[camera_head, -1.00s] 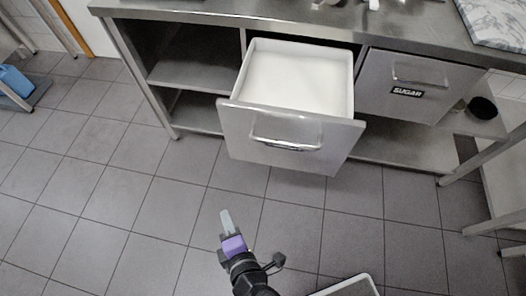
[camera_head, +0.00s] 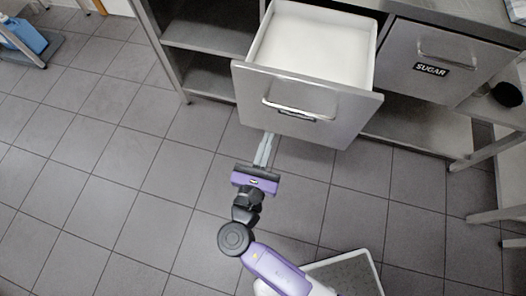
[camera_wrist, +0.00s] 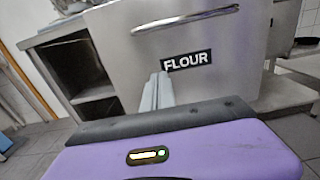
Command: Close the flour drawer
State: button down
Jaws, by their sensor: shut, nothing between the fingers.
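The flour drawer (camera_head: 350,118) is pulled out from under the steel counter, and its white inner bin (camera_head: 315,45) is open to view. Its front, with a bar handle (camera_wrist: 185,19) and a FLOUR label (camera_wrist: 187,61), fills much of the wrist view. My gripper (camera_head: 264,150) is shut and empty, its fingers pointing at the drawer front from just below and in front of it. In the wrist view the closed fingertips (camera_wrist: 157,88) overlap the front just below left of the label. I cannot tell whether they touch it.
The sugar drawer (camera_head: 440,66) to the right is shut. Open shelves (camera_head: 205,75) lie left of the flour drawer. A table leg (camera_head: 498,215) stands at the right, and a dark round object (camera_head: 507,95) rests on the lower shelf.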

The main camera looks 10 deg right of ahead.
jog(key=x, duration=0.8)
jog(key=shift+w+d, duration=0.15)
jog(key=shift+w, duration=0.1)
jog(key=b+x, duration=0.7)
jog(key=x, duration=2.1)
jog(key=shift+w+d+f, duration=0.1)
jog(key=shift+w+d, duration=0.05)
jog(key=shift+w, duration=0.05)
jog(key=shift+w+d+r, duration=0.2)
jog(key=shift+w+r, duration=0.1)
jog(key=shift+d, duration=0.1)
